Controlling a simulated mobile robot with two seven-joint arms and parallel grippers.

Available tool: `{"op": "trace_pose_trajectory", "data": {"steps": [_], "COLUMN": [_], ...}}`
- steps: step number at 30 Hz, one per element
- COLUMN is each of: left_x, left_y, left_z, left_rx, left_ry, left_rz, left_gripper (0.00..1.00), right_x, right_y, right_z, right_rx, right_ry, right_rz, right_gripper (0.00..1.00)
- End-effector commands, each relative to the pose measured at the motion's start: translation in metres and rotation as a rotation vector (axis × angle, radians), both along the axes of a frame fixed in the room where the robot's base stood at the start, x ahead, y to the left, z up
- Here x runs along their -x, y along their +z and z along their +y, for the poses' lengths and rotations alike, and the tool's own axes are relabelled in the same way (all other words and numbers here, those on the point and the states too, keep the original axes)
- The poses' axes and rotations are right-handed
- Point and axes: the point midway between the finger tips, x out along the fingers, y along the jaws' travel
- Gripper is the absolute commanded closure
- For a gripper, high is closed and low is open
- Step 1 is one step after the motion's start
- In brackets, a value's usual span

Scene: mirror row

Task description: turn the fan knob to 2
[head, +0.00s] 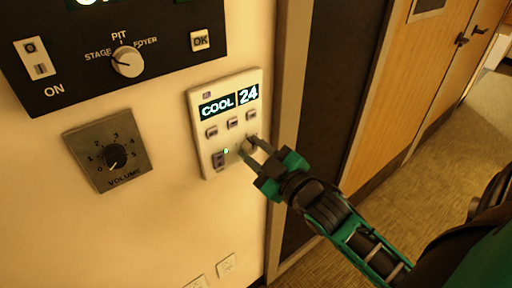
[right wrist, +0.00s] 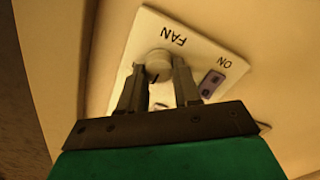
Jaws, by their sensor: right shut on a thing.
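The thermostat panel (head: 203,142) is a pale wall plate with a display reading COOL and 24, small buttons and a lit green light. The fan knob (right wrist: 157,60) is a light round knob beside the word FAN in the right wrist view. My right gripper (head: 247,145) is at the panel's lower right, its two fingers on either side of the knob and shut on it. In the head view the fingers mostly hide the knob. Its pointer and the numbers around it cannot be read. My left gripper is not in view.
An ON rocker switch (right wrist: 211,83) sits close beside the fingers. A volume dial plate (head: 132,143) is to the left, and a black panel (head: 170,47) with a PIT knob (head: 128,62) above. A dark door-frame strip (head: 318,75) stands to the right.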

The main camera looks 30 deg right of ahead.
Motion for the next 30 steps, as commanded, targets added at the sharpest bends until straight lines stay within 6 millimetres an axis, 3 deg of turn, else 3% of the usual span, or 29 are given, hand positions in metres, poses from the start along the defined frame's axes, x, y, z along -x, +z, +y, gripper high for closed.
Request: {"op": "trace_pose_trajectory", "data": {"steps": [13,14,15,22,30], "left_x": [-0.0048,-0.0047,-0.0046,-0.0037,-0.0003], "left_y": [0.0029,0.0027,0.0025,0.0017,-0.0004], "left_z": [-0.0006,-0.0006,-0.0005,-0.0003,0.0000], "left_rx": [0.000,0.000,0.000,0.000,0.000], "left_ry": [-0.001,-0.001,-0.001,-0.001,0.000], "left_rz": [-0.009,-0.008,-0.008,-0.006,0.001], "left_gripper": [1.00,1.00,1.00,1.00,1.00], "right_x": [-0.0002,-0.0002,-0.0002,-0.0002,0.0014], "right_y": [0.0005,0.0005,0.0006,0.0003,-0.0002], "right_z": [0.0005,0.0005,0.0004,0.0002,0.0000], "right_rx": [0.010,0.009,0.009,0.009,0.008], "right_ry": [0.001,0.001,0.001,0.001,0.000], "right_rz": [-0.002,-0.002,-0.002,-0.002,-0.001], "right_gripper": [0.98,0.67,0.63,0.42,0.42]}}
